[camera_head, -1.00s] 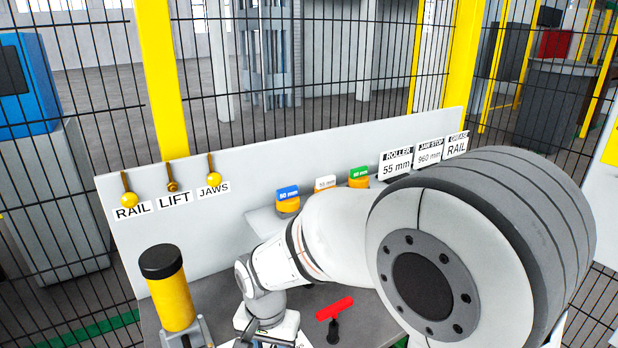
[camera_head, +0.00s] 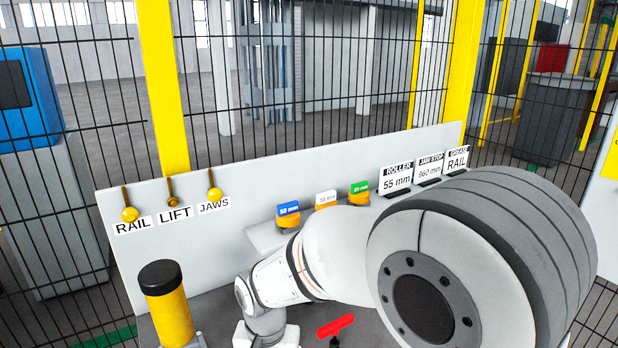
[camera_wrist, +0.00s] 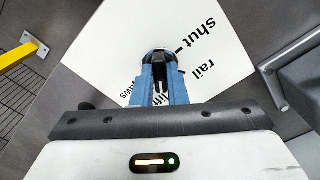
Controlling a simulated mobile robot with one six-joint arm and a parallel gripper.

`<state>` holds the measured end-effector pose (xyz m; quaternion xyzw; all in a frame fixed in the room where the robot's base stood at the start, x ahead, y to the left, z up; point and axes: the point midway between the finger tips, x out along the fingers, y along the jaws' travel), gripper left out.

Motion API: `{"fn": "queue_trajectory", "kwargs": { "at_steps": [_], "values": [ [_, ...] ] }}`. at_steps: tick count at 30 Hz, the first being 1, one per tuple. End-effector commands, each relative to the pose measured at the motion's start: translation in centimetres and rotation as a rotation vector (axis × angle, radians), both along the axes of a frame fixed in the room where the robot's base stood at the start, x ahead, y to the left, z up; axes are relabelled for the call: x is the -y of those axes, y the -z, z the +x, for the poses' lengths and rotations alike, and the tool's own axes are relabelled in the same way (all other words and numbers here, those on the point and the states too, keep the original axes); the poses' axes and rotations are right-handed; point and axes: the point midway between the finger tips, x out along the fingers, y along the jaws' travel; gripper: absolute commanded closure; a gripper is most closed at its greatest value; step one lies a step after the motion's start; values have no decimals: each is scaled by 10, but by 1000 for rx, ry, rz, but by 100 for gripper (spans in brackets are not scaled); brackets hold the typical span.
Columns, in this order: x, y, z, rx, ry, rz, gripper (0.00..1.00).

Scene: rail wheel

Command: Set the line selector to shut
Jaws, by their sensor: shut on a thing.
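The line selector (camera_wrist: 157,56) shows in the wrist view as a dark knob at the tips of my gripper. It sits on a white plate (camera_wrist: 120,42) printed with "shut", "rail" and two partly covered words, apparently "lift" and "jaws". The word "shut" lies up and to the right of the knob, with a dash beside it. My gripper (camera_wrist: 160,68) has blue fingers and is shut on the knob. The fingers hide much of it, so I cannot tell which mark it points to. In the head view the selector and gripper are out of frame.
In the head view a yellow cylinder with a black cap (camera_head: 168,305) stands left of my arm, and a red T-handle (camera_head: 335,326) to its right. A grey panel (camera_head: 240,190) with RAIL, LIFT and JAWS levers stands behind, before a mesh fence. Grey metalwork (camera_wrist: 295,80) is right of the plate.

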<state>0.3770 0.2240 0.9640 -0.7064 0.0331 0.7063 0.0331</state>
Motion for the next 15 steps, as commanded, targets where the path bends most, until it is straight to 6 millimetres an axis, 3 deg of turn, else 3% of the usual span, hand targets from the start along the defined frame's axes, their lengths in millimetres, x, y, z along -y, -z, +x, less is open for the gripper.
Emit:
{"fn": "queue_trajectory", "kwargs": {
  "at_steps": [6,15],
  "values": [
    [1,0,0,0,-234,-1,100],
    [1,0,0,-1,-277,-1,100]
  ]
}}
